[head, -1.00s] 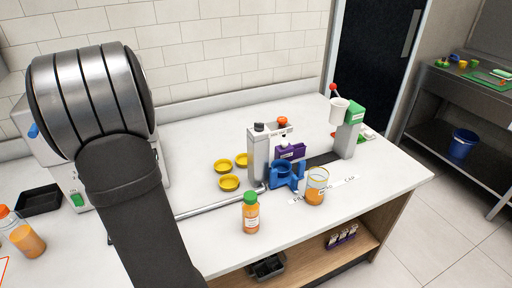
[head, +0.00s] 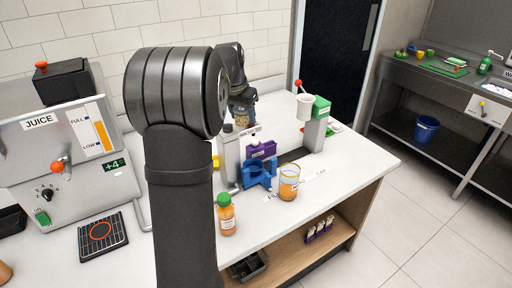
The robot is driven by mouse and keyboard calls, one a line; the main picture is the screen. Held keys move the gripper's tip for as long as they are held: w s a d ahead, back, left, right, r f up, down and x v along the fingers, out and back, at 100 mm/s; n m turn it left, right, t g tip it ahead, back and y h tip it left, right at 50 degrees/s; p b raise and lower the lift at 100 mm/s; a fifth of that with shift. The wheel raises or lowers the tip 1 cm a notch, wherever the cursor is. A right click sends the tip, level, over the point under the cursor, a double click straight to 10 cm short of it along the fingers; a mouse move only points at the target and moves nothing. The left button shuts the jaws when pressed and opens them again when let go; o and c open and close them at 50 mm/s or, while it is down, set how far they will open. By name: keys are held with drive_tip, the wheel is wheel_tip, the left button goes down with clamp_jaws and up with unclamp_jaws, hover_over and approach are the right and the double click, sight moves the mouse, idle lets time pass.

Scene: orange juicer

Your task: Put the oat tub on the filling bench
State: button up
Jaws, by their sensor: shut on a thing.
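My gripper (head: 241,102) is at the far side of the white filling bench (head: 352,162), partly hidden behind my arm. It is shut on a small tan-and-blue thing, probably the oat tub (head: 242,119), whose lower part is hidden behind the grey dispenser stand. I cannot tell whether the tub touches the bench top. The bench carries a grey stand (head: 229,160) with a purple box (head: 262,150) and a blue holder (head: 258,174).
A green-capped orange bottle (head: 226,215) and a glass of orange juice (head: 289,183) stand near the front edge. The juicer (head: 65,160) is at the left. The bench's right end is clear.

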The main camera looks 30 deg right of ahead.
drive_tip(key=s+d+f, duration=0.3)
drive_tip(key=d, duration=0.5)
drive_tip(key=s+d+f+m, duration=0.1)
drive_tip(key=s+d+f, duration=0.15)
drive_tip(key=d, duration=0.45)
drive_tip(key=s+d+f, duration=0.2)
drive_tip(key=s+d, duration=0.1)
drive_tip(key=d, duration=0.5)
drive_tip(key=s+d+f, duration=0.5)
drive_tip(key=s+d, duration=0.2)
drive_tip(key=s+d+f, duration=0.4)
drive_tip(key=s+d, duration=0.3)
drive_tip(key=d, duration=0.1)
hover_over(336, 164)
drive_tip(key=a, duration=0.1)
drive_tip(key=shift+m, duration=0.4)
drive_tip(key=f, duration=0.7)
drive_tip(key=shift+s, duration=0.35)
drive_tip(key=shift+w+a+f, duration=0.1)
drive_tip(key=shift+f, duration=1.85)
drive_tip(key=shift+f, duration=0.15)
drive_tip(key=o, duration=1)
